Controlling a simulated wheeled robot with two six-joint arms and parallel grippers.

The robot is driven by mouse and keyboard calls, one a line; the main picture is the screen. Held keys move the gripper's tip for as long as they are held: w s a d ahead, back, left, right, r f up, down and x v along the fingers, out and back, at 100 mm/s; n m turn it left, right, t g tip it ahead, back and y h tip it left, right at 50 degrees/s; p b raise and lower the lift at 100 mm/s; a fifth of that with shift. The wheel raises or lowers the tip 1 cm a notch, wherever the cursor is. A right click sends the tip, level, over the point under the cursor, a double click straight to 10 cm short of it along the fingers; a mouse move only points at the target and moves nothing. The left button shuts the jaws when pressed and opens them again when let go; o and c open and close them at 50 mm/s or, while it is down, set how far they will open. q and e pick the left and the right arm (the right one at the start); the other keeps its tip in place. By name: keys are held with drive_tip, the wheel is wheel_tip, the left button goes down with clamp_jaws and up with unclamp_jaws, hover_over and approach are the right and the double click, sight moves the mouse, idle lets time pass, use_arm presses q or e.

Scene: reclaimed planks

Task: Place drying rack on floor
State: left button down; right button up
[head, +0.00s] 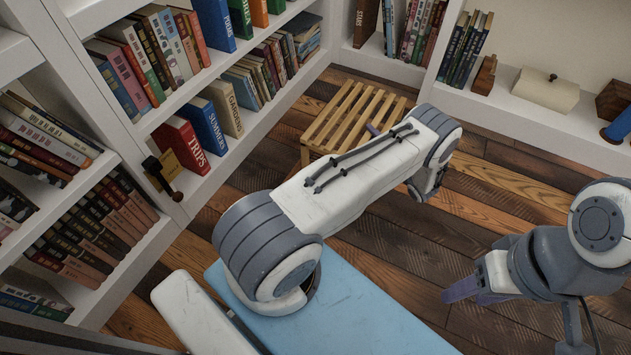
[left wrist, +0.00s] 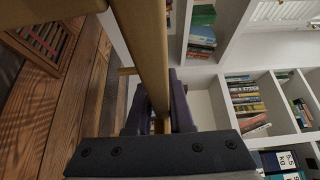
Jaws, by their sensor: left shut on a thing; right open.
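The drying rack (head: 345,112), a light wooden frame with parallel slats, is near the corner between the bookshelves, over the plank floor (head: 510,185). My left arm reaches across to it and hides its near right part. My left gripper (head: 373,130) is mostly hidden behind that arm, with a bit of purple finger showing at the rack. In the left wrist view, its fingers (left wrist: 160,115) are shut on a wooden bar of the rack (left wrist: 143,45). I cannot tell whether the rack's feet touch the floor. My right gripper (head: 470,289) is open and empty at the lower right.
White bookshelves (head: 150,120) full of books line the left and back. A small dark and brass object (head: 163,175) stands at the left shelf's edge. The floor at centre right is clear.

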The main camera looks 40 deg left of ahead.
use_arm(q)
drive_tip(key=shift+w+a+f+b, duration=0.1)
drive_tip(key=shift+a+f+b, duration=0.3)
drive_tip(key=shift+f, duration=0.35)
drive_tip(key=s+a+f+b, duration=0.6)
drive_tip(key=a+f+b, duration=0.2)
drive_tip(key=a+f, duration=0.1)
drive_tip(key=shift+s+a+f+b, duration=0.2)
drive_tip(key=shift+f+b, duration=0.2)
drive_tip(key=shift+f, duration=0.4)
use_arm(e)
wheel_tip(320, 180, down, 10)
drive_tip(key=shift+f, duration=0.25)
use_arm(q)
drive_tip(key=shift+f, duration=0.1)
use_arm(e)
drive_tip(key=shift+f, duration=0.1)
use_arm(q)
drive_tip(key=c, duration=1.2)
unclamp_jaws()
drive_tip(key=shift+f, duration=0.2)
drive_tip(key=o, duration=0.4)
